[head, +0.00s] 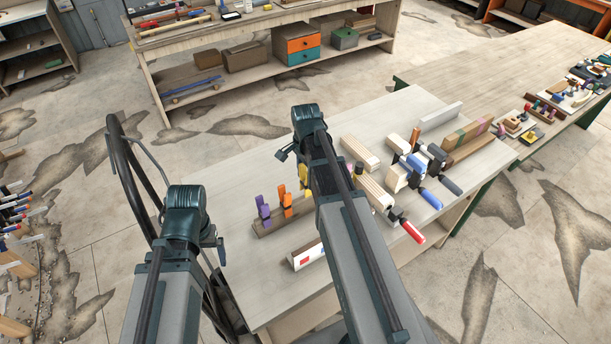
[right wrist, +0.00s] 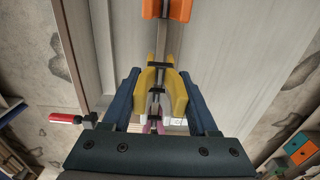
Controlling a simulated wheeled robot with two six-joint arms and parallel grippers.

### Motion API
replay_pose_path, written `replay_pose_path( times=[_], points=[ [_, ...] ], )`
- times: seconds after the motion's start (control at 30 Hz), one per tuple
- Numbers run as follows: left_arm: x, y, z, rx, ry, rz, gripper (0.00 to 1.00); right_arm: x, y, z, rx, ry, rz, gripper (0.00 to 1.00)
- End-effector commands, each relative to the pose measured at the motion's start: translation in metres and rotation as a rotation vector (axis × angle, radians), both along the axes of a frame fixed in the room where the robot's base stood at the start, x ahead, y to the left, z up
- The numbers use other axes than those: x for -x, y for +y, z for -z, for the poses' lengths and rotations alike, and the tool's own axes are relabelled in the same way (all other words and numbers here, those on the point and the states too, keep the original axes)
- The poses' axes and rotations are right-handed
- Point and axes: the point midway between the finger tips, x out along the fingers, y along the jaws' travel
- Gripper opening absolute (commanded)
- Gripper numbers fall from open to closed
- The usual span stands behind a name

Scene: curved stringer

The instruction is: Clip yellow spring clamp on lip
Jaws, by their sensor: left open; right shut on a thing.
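A yellow spring clamp (right wrist: 174,92) sits between the two blue fingers of my right gripper (right wrist: 161,100), which is shut on it. Its pinkish tip (right wrist: 152,128) shows below. An orange clamp (head: 285,203) and a purple clamp (head: 263,210) stand on a wooden strip (head: 268,227); the orange one also shows at the top of the right wrist view (right wrist: 166,8). My left gripper (head: 220,250) is open at the table's left edge, mostly hidden. I cannot make out the lip.
A pale piece with a red label (head: 308,254) lies in front of the strip. Wooden blocks (head: 360,153), blue-handled clamps (head: 428,196) and a red-handled clamp (head: 412,230) crowd the right of the table (head: 235,175). The back left of the table is clear.

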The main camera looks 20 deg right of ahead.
Motion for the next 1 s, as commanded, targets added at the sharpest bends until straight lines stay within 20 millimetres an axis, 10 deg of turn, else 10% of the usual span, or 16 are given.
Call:
replay_pose_path(
  times=[1.0],
  points=[
    [-0.0001,0.0000,0.0151,0.000,0.000,-0.001,0.94,0.0001,0.0001,0.0151,0.000,0.000,0.000,0.00]
  ],
)
